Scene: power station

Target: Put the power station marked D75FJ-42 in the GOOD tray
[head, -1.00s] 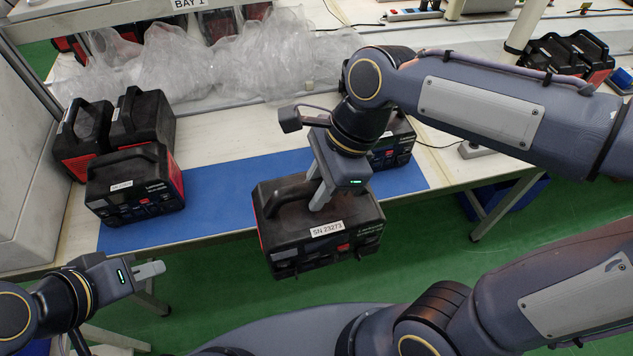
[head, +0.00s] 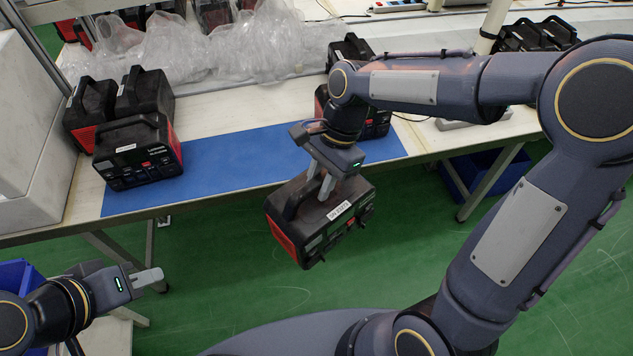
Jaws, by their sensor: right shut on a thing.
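My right gripper (head: 322,196) is shut on the handle of a black and red power station (head: 325,220). The station hangs tilted in front of the bench edge, above the green floor. Its white label is too small to read now; in the earlier frame it reads SN 23273. My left gripper (head: 150,277) is at lower left, holding nothing visible; its finger gap cannot be made out. Several other power stations stand at the bench's left, the front one (head: 138,155) with an unreadable label. Another (head: 378,122) stands behind my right gripper. No marking D75FJ-42 or GOOD is readable.
The blue mat (head: 235,165) on the bench is largely clear. Crumpled clear plastic (head: 200,50) lies behind it. A blue bin (head: 480,172) is under the bench at right, and another blue bin (head: 18,275) is at far left. More black units (head: 535,38) stand at back right.

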